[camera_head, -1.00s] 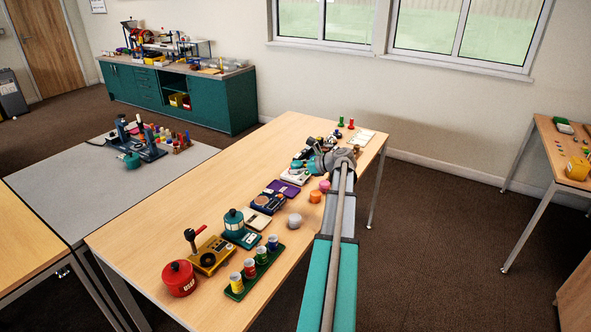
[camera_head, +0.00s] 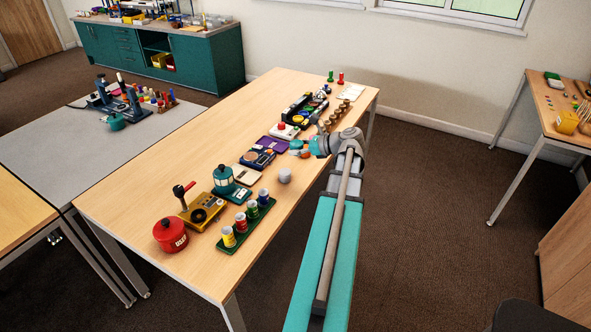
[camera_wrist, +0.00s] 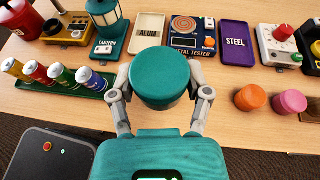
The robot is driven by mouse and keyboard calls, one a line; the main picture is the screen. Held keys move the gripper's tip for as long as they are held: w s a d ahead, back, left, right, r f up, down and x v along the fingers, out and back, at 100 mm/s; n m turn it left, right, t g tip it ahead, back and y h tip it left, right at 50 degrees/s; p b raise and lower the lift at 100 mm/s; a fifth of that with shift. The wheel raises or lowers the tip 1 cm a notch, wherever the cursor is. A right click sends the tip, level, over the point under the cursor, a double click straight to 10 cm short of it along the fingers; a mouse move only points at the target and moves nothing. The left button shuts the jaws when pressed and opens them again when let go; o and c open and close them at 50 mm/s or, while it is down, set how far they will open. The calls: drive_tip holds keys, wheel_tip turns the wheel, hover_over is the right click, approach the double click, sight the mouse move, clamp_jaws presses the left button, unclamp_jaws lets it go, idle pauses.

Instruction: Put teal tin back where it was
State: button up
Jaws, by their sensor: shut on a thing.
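The teal tin (camera_wrist: 160,78) is a round, flat-topped tin. It sits between the two fingers of my gripper (camera_wrist: 161,92) in the wrist view, and they are shut on it from both sides. The tin is over the front part of the table, before the ALUM card (camera_wrist: 147,26) and the metal tester (camera_wrist: 193,27). In the head view my gripper (camera_head: 301,148) is near the table's right side, beyond a grey tin (camera_head: 284,175).
A green rack of cans (camera_wrist: 62,82) and the lantern (camera_wrist: 108,22) stand to the left in the wrist view. The purple STEEL card (camera_wrist: 238,43) and a white device (camera_wrist: 279,45) with a red knob lie right. Bare table (camera_head: 158,195) shows along the left side.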

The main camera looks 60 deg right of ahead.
drive_tip(key=s+a, duration=0.3)
drive_tip(key=shift+a+f+b, duration=0.25)
drive_tip(key=shift+f+b, duration=0.05)
drive_tip(key=shift+d, duration=0.1)
drive_tip(key=b, duration=0.9)
hover_over(296, 167)
drive_tip(key=f, duration=0.9)
drive_tip(key=shift+s+a, duration=0.15)
drive_tip(key=shift+a, duration=0.15)
drive_tip(key=shift+w+d+f+b, duration=0.15)
drive_tip(key=shift+d+f+b, duration=0.05)
drive_tip(key=shift+f+b, duration=0.25)
drive_tip(key=shift+w+d+f+b, duration=0.1)
drive_tip(key=shift+d+f+b, duration=0.05)
drive_tip(key=shift+f+b, duration=1.4)
